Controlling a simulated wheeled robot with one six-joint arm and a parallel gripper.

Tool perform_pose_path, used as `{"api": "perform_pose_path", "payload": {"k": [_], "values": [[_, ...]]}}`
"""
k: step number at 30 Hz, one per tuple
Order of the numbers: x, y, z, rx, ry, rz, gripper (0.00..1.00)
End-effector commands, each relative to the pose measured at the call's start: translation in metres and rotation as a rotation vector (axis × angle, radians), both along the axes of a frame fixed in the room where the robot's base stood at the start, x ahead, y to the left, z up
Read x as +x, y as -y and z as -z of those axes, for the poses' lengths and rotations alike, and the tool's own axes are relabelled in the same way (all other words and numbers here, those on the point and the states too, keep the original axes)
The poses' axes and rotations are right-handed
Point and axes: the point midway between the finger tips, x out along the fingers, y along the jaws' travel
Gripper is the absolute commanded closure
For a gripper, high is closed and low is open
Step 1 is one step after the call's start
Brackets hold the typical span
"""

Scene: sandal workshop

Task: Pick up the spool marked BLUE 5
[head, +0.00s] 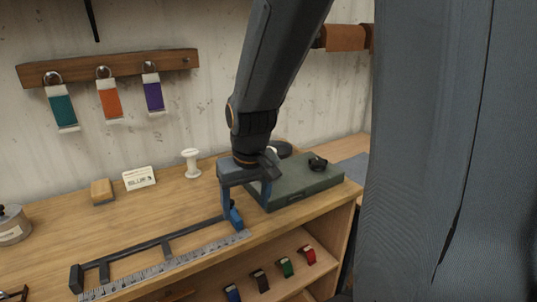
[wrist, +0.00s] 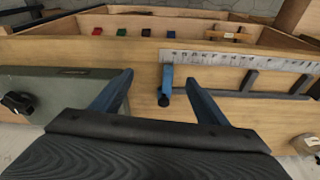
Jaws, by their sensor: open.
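No mark reading BLUE 5 is legible in either view. A small blue piece (head: 236,217) with a dark knob is at the right end of a black rail on the bench. A blue item (head: 232,292) lies on the shelf below, beside brown, green and red ones. A white spool (head: 191,163) stands upright at the back.
A green case (head: 300,185) with a black knob lies right of my gripper. A metal ruler (head: 165,268) runs along the bench front beside the black rail (head: 150,245). A card (head: 139,178) and a wooden block (head: 102,191) lie behind. Coloured tags hang on the wall rack.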

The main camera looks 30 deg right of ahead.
Motion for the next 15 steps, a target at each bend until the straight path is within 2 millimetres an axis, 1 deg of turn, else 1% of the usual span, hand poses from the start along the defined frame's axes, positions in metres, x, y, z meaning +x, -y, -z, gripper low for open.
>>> {"api": "perform_pose_path", "payload": {"k": [1, 3, 6, 9, 12, 15], "values": [[0.023, 0.019, -0.018, -0.002, 0.028, 0.033, 0.32], [0.049, 0.044, -0.041, -0.006, 0.060, 0.067, 0.32], [0.079, 0.079, -0.071, -0.013, 0.104, 0.113, 0.32], [0.101, 0.109, -0.097, -0.021, 0.139, 0.146, 0.32], [0.112, 0.129, -0.112, -0.027, 0.160, 0.165, 0.32], [0.118, 0.138, -0.115, -0.030, 0.168, 0.173, 0.32]]}}
